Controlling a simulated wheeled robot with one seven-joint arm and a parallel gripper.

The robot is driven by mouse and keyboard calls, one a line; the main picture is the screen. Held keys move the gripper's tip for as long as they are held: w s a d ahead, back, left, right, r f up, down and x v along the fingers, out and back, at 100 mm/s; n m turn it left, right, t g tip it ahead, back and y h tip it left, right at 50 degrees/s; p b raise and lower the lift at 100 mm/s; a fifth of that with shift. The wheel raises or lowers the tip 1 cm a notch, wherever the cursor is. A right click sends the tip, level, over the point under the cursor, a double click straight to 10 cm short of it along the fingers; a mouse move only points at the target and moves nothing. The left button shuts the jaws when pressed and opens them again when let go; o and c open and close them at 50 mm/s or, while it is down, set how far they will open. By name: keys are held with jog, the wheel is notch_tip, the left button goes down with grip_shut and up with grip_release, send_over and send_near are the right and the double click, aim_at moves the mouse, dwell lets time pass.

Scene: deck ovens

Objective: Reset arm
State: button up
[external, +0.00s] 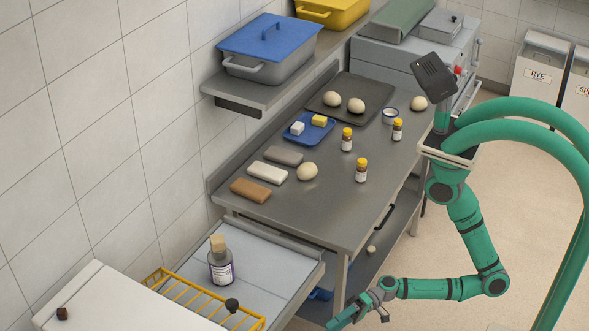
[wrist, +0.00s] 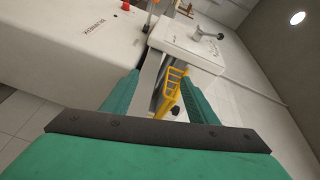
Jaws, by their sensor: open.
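My gripper (external: 358,322) is low at the bottom of the external view, in front of the near end of the grey worktable (external: 330,215) and to the right of the pale side counter (external: 272,290). In the wrist view my gripper (wrist: 160,88) shows two green fingers spread apart with nothing between them. My green arm hangs down along the table's right side and bends left to the gripper. Beyond the fingers, the yellow wire rack (wrist: 167,92) shows in the wrist view.
A corked bottle (external: 221,262) stands on the side counter, beside the yellow rack (external: 195,296). Dough balls (external: 307,171), small bottles (external: 361,170), a blue tray (external: 306,128) and a dark tray (external: 345,88) are on the worktable. The floor (external: 440,240) right of the table looks clear.

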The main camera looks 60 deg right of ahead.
jog(key=w+d+f+m+t+h, duration=0.1)
jog(key=d+f+t+h, duration=0.2)
jog(key=d, duration=0.5)
jog(key=w+d+f+m+t+h, duration=0.1)
jog(key=w+d+f+h, duration=0.1)
jog(key=d+h, duration=0.5)
jog(key=w+d+f+m+t+h, duration=0.1)
jog(key=d+f+t, duration=0.15)
jog(key=d, duration=0.75)
jog(key=s+d+r+n+t+h, duration=0.1)
jog(key=d+r, duration=0.3)
jog(key=d, duration=0.4)
jog(key=s+d+r+n+t+h, duration=0.1)
jog(key=s+d+r+n+h, duration=0.2)
jog(key=d, duration=0.5)
jog(key=shift+d+r+h, duration=0.35)
jog(key=shift+r+h, duration=0.25)
jog(key=shift+h, duration=0.2)
